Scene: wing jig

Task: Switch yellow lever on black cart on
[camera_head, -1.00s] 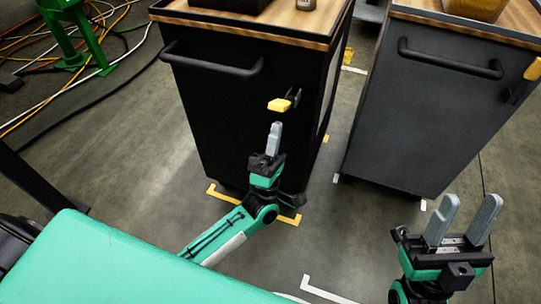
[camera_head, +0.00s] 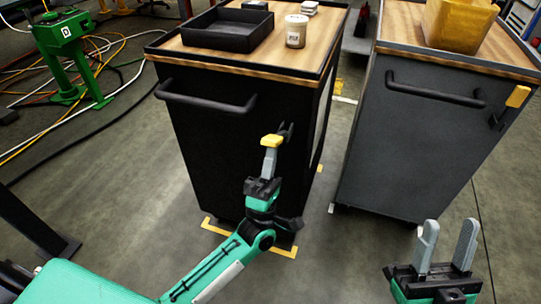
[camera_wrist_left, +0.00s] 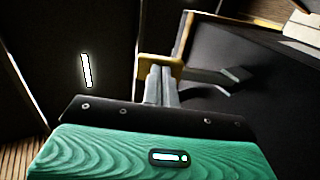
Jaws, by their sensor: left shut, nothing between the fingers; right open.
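The black cart (camera_head: 215,140) stands in the middle of the head view. Its yellow lever (camera_head: 271,140) sits on a dark bracket on the front panel, near the right edge. My left gripper (camera_head: 269,158) is shut and empty, its fingertips right below the yellow lever. In the left wrist view the shut fingers (camera_wrist_left: 160,84) reach up to the yellow lever (camera_wrist_left: 160,66) and seem to touch it; exact contact is hard to tell. My right gripper (camera_head: 444,242) is open and empty at the lower right, away from the black cart.
A grey cart (camera_head: 400,150) with its own yellow-tipped lever (camera_head: 517,97) stands to the right. The black cart carries a black tray (camera_head: 228,30) and a jar (camera_head: 296,31). A black handle (camera_head: 205,100) sticks out left of the lever. Green stands and cables lie at left.

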